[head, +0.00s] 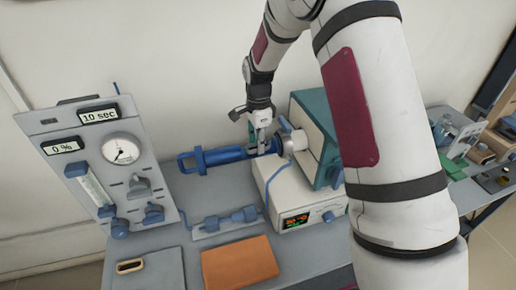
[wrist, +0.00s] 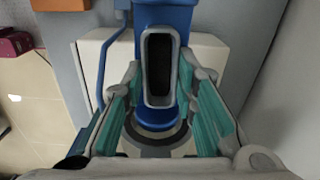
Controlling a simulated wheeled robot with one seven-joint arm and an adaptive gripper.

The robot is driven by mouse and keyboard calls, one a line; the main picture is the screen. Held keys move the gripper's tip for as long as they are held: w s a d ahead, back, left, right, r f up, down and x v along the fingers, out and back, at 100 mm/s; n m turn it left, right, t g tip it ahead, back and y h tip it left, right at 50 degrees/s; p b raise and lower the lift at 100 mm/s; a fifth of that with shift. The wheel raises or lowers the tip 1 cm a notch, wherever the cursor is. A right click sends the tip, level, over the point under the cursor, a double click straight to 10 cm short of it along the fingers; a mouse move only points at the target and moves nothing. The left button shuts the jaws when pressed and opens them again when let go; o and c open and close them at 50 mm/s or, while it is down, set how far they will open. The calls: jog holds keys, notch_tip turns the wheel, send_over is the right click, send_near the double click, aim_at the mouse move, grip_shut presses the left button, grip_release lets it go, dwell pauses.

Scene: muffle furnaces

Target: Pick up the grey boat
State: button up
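The grey boat (wrist: 160,101) shows in the wrist view as a long, narrow, round-ended dish with a pale grey rim and a dark inside. It rests on the blue loader (wrist: 166,15), near the round end of the furnace tube. My gripper (head: 262,146) points down over the loader. In the wrist view its teal-padded fingers stand on either side of the boat, with a gap on both sides, so it is open. In the head view my gripper hides most of the boat.
The teal furnace (head: 314,138) on its white control box (head: 292,200) stands just right of my gripper. A gas panel (head: 100,165) stands at left. A tan-rimmed boat (head: 130,267) lies on a grey mat (head: 160,272), beside an orange block (head: 240,263).

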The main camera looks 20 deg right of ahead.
grip_shut()
